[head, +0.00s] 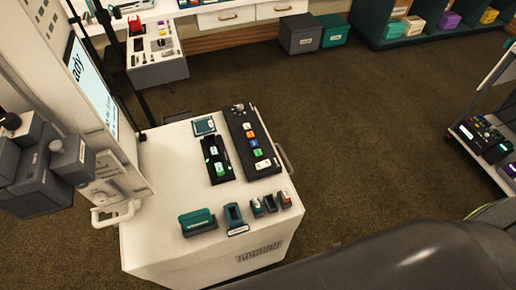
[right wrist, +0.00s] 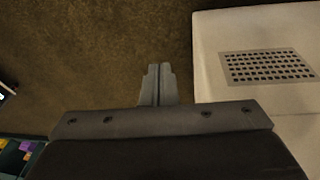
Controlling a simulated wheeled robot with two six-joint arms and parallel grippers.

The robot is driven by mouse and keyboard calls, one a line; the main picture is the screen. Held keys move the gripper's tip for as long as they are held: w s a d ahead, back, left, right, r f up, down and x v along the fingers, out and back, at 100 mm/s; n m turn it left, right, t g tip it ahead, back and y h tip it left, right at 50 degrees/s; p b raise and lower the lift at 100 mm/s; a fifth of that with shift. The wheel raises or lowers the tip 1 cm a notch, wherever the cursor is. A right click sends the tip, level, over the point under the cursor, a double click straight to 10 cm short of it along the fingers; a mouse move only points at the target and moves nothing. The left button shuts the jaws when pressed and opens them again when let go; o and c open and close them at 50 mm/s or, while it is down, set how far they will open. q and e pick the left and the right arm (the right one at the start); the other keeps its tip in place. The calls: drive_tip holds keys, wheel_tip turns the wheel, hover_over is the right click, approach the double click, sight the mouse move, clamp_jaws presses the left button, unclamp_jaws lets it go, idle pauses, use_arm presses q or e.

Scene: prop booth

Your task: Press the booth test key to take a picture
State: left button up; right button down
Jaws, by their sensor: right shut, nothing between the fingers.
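A dark key panel (head: 250,143) lies on top of the white cabinet (head: 160,180). It has a knob at its far end and a row of coloured keys in white, yellow, blue, green and orange. A smaller black unit (head: 217,160) with green-lit keys lies to its left. The labels are too small to read, so I cannot tell which key is the test key. My right gripper (right wrist: 157,84) is shut and empty in the right wrist view, over brown carpet beside the cabinet's vented white side (right wrist: 215,75). My left gripper is in neither view.
A white booth column with a screen (head: 90,85) and a grey boxy unit (head: 40,175) stand at the left. A green stapler-like object (head: 198,221) and small holders (head: 234,217) line the cabinet's near edge. A shelf cart (head: 485,135) stands right. Carpet between is clear.

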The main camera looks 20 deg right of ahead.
drive_tip(key=w+r+t+p, duration=0.1)
drive_tip(key=w+r+p, duration=0.1)
drive_tip(key=r, duration=0.9)
drive_tip(key=w+r+p, duration=0.1)
drive_tip(key=w+r, duration=0.2)
drive_tip(key=r, duration=0.9)
wheel_tip(320, 180, up, 5)
drive_tip(key=m+t+y+p, duration=0.2)
drive_tip(key=m+t+y, duration=0.3)
drive_tip(key=m, duration=1.9)
hover_over(260, 155)
drive_tip(key=shift+w+r+t+h, duration=0.15)
drive_tip(key=shift+t+h, duration=0.25)
drive_tip(key=shift+h, duration=0.3)
wheel_tip(260, 155, down, 8)
drive_tip(key=b, duration=0.9)
drive_tip(key=shift+f, duration=0.45)
